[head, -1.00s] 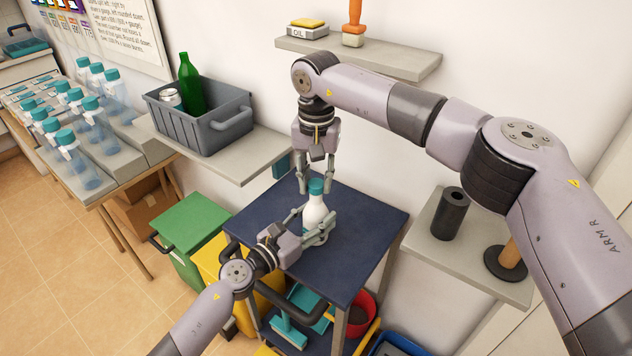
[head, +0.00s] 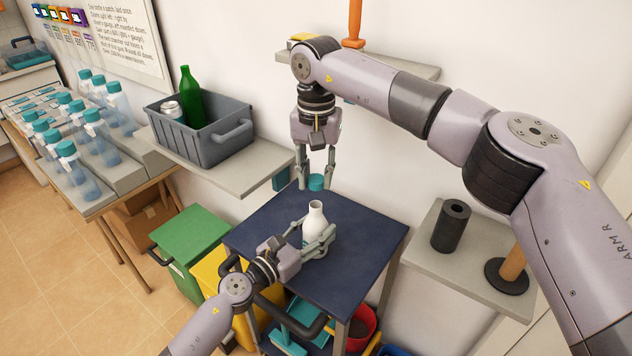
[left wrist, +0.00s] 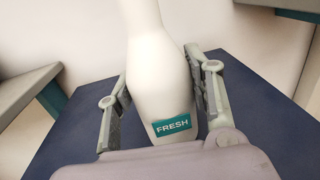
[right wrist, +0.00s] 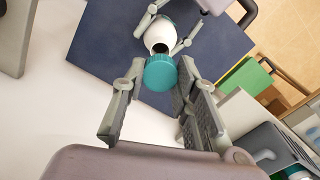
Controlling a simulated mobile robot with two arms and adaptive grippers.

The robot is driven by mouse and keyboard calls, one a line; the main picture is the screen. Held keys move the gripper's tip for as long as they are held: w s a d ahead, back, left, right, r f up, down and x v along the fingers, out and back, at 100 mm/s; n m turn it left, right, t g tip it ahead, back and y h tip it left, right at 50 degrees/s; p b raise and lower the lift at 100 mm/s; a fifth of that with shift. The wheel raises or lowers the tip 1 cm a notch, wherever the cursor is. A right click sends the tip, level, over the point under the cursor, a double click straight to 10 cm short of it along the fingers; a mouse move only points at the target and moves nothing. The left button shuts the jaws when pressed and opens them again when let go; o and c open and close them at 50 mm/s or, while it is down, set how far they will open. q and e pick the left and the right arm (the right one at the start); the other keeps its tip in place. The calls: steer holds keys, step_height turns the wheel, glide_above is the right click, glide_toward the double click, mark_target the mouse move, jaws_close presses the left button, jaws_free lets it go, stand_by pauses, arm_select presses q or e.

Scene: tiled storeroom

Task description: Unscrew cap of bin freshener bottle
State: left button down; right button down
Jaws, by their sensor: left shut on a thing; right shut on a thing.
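The white freshener bottle (head: 315,222) stands upright on the dark blue cart top (head: 262,222), its neck bare and its mouth open. Its teal label reading FRESH (left wrist: 172,125) shows in the left wrist view. My left gripper (head: 318,238) is shut around the bottle's body. The teal cap (head: 316,182) is off the bottle, just above its mouth. My right gripper (head: 316,178) points down from above and is shut on the cap. In the right wrist view the cap (right wrist: 160,72) sits between the fingertips, with the open bottle (right wrist: 160,36) beyond it.
A grey crate (head: 215,140) with a green bottle (head: 191,98) stands on the shelf at left. Several teal-capped bottles (head: 95,130) fill the far-left table. A black cylinder (head: 451,226) stands on the right shelf. The cart top around the bottle is clear.

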arm_select(q)
steer(key=c, duration=0.7)
jaws_free()
